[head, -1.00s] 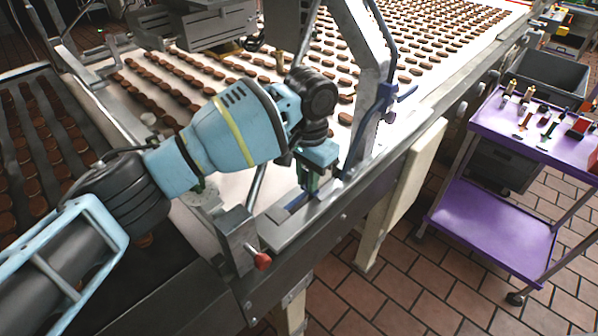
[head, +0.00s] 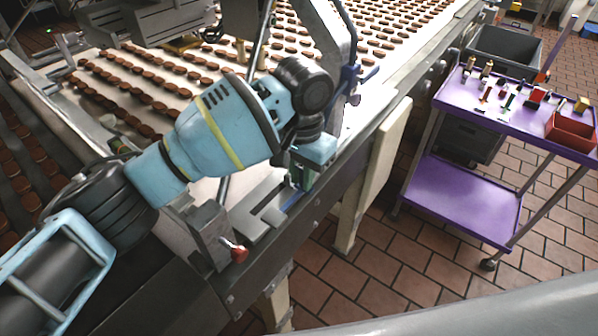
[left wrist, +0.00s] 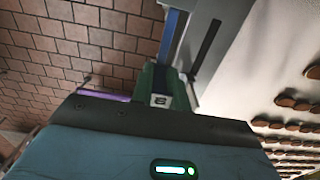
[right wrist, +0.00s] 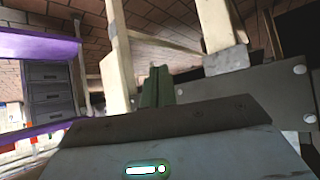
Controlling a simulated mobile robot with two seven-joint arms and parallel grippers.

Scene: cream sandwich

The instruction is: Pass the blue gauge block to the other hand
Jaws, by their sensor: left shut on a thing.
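My left gripper (head: 303,178) is above the front edge of the conveyor frame, pointing down. Its green fingers show in the left wrist view (left wrist: 161,90), shut on the blue gauge block (left wrist: 172,38), a long narrow strip reaching out beyond the fingertips. In the head view a thin part of the blue block (head: 294,201) shows under the fingers, beside a grey L-shaped plate (head: 262,219). I cannot tell whether it touches the plate. My right gripper (right wrist: 157,88) shows only in the right wrist view; its green fingers look close together, with nothing visible between them.
A metal bracket with a red knob (head: 239,254) stands left of the plate. The conveyor (head: 200,75) carries rows of brown biscuits. A purple trolley (head: 462,202) with small tools and a red bin (head: 571,132) stands right. Tiled floor lies between.

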